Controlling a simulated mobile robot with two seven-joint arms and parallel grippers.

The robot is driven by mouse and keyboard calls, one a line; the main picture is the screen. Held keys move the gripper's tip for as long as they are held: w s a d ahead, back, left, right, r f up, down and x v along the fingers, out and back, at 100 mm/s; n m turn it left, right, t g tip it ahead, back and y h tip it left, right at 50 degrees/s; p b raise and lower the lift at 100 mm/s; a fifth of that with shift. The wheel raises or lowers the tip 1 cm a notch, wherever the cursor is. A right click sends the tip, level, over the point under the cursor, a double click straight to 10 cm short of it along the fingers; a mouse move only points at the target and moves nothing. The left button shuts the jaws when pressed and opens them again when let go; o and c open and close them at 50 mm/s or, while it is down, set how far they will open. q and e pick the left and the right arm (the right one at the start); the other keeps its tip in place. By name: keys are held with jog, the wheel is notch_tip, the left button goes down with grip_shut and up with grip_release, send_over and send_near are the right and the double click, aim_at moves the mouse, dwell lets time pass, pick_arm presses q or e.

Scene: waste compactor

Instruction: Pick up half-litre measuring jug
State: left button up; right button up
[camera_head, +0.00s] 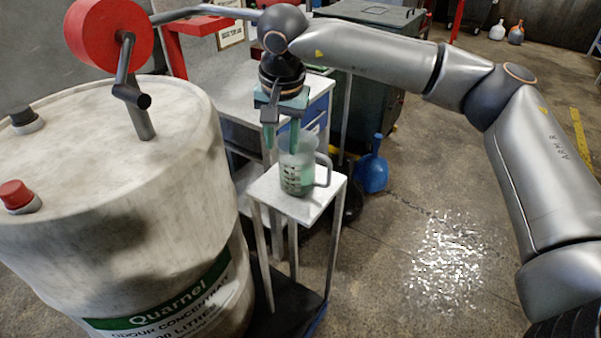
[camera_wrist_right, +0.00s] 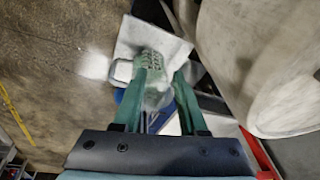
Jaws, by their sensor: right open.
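The measuring jug (camera_head: 299,174) is translucent and greenish, with dark markings and a handle on its right side. It stands upright on a small white square stand (camera_head: 317,206). My right gripper (camera_head: 281,146) is open and points down, with its green fingertips at about the height of the jug's rim. One finger overlaps the jug in the head view; the other is left of it. In the right wrist view, the jug (camera_wrist_right: 154,66) shows beyond and between the open fingers (camera_wrist_right: 162,78), partly hidden by one finger. I cannot tell whether a finger touches it. My left gripper is out of view.
A large pale drum (camera_head: 90,235) with a red wheel (camera_head: 108,35) stands close on the left. The floor to the right is clear.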

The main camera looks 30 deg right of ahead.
jog(key=h, duration=0.2)
send_near(316, 146)
jog(key=shift+t, duration=0.4)
jog(key=shift+s+b+x, duration=0.15)
jog(key=shift+x, duration=2.35)
jog(key=shift+s+b+x, duration=0.15)
jog(key=shift+x, duration=2.4)
jog(key=shift+f, duration=0.1)
jog(key=shift+c, duration=0.4)
grip_shut()
